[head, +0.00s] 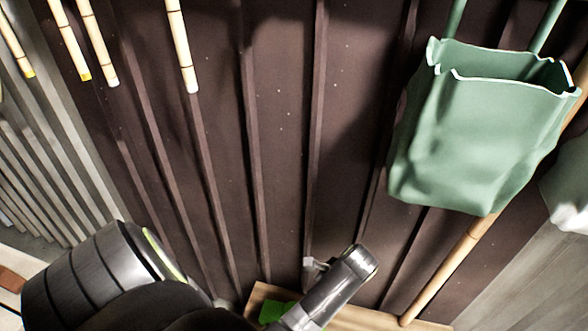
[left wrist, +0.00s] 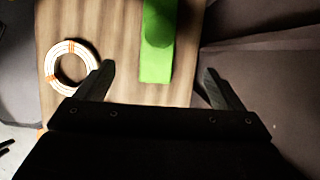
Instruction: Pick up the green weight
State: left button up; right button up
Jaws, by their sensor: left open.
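The green weight (left wrist: 157,50) is a bright green block lying on a wooden board (left wrist: 100,25) in the left wrist view. Its far end is cut off by the top edge of the picture. My left gripper (left wrist: 158,78) is open and empty, its two dark fingers apart on either side of the near end of the weight. I cannot tell how high the fingers are above the board. In the head view only a piece of the green weight (head: 272,312) shows at the bottom, partly hidden by my left arm. My right gripper is in neither view.
A ring-shaped coil (left wrist: 72,66) lies on the board left of the left finger. A green bag (head: 480,135) hangs at the right in the head view, before a dark ribbed wall (head: 285,130). A cane pole (head: 445,262) leans below the bag. Several light sticks (head: 181,45) hang at upper left.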

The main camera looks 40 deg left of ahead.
pick_arm(q)
jog(key=b+x, duration=0.1)
jog(key=x, duration=0.4)
jog(key=b+x, duration=0.2)
jog(key=x, duration=0.3)
jog(key=shift+s+a+f, duration=0.2)
jog(key=shift+s+a, duration=0.05)
jog(key=shift+a, duration=0.05)
jog(key=shift+b+x, duration=0.3)
jog(key=shift+x, duration=0.75)
jog(key=b+x, duration=0.1)
jog(key=x, duration=0.1)
jog(key=shift+s+a+f, duration=0.2)
jog(key=shift+s+a, duration=0.05)
jog(key=shift+b+x, duration=0.3)
jog(key=shift+x, duration=0.45)
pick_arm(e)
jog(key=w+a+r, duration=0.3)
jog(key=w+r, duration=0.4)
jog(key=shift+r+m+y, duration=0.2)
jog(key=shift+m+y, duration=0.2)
pick_arm(q)
jog(key=shift+c, duration=0.3)
